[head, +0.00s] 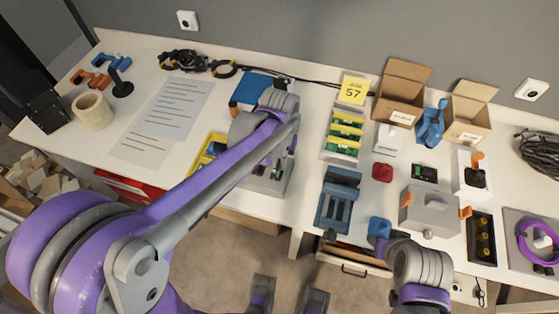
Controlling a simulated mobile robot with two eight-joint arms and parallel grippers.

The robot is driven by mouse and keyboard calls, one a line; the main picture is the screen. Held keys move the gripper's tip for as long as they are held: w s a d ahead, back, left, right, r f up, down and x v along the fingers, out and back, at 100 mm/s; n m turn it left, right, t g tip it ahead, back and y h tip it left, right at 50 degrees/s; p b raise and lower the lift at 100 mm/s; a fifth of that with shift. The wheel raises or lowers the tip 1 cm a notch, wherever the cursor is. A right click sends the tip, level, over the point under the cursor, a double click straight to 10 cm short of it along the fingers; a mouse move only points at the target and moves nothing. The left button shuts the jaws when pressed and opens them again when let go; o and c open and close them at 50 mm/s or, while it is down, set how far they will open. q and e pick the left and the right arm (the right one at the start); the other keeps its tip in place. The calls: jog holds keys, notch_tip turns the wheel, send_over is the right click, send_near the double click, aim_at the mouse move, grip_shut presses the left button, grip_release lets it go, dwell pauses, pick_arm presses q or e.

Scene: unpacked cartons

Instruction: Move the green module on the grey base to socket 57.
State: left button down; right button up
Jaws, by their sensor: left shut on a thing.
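The grey base (266,180) stands at the middle of the bench, partly covered by my left arm. A small patch of green, seemingly the green module (277,171), shows at it beside the arm. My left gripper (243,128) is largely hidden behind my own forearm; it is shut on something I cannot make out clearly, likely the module.
Open cartons (402,92) stand behind right. Paper sheets (172,110) lie left.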

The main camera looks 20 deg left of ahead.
pick_arm(q)
jog(key=shift+f, duration=0.3)
dwell(0.4)
jog(key=c, duration=0.8)
grip_release()
jog(key=shift+c, duration=0.2)
jog(key=shift+r, duration=0.1)
notch_tip(320, 180, up, 11)
jog(key=shift+f+p, duration=0.15)
jog(key=shift+p, duration=0.25)
